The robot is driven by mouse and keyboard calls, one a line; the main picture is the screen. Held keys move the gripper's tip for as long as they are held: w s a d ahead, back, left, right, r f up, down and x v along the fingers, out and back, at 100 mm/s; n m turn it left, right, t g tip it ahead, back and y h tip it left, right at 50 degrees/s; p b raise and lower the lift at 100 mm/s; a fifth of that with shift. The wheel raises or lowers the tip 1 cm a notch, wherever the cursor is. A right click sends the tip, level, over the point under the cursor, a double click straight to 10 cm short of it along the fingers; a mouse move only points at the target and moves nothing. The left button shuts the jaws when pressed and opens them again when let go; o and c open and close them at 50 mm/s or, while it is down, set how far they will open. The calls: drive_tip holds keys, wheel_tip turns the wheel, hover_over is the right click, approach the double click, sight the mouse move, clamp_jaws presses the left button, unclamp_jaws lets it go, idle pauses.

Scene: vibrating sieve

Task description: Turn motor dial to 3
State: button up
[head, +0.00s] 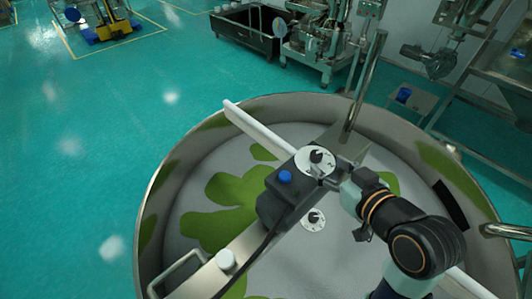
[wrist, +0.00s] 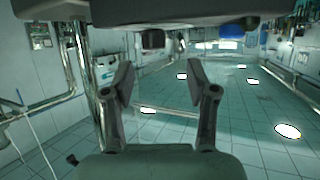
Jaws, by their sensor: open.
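A dark motor box (head: 272,210) with a blue button (head: 285,176) sits on the bar across the round sieve. A round white dial plate (head: 303,165) with a black knob (head: 316,156) is at the top right of the box. A second white dial (head: 314,220) with a black knob is below it. The settings are too small to read. In the head view my gripper comes in from the right beside the dials, its fingertips not clearly seen. In the wrist view my gripper (wrist: 160,86) is open, with nothing between its fingers.
The sieve's metal rim (head: 160,190) surrounds grey and green material. A metal post (head: 365,80) stands behind the upper dial. A dark cable runs down from the box. In the wrist view a dark surface (wrist: 205,12) spans the top edge, with tiled floor beyond.

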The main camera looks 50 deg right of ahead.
sight(317, 155)
drive_tip(key=shift+s+d+f, duration=0.1)
drive_tip(key=shift+s+d, duration=0.05)
drive_tip(key=shift+d, duration=0.15)
drive_tip(key=x, duration=0.7)
drive_tip(key=shift+d+f+p, duration=0.1)
drive_tip(key=shift+d+p, duration=0.1)
drive_tip(key=shift+p, duration=0.2)
drive_tip(key=c, duration=1.1)
clamp_jaws()
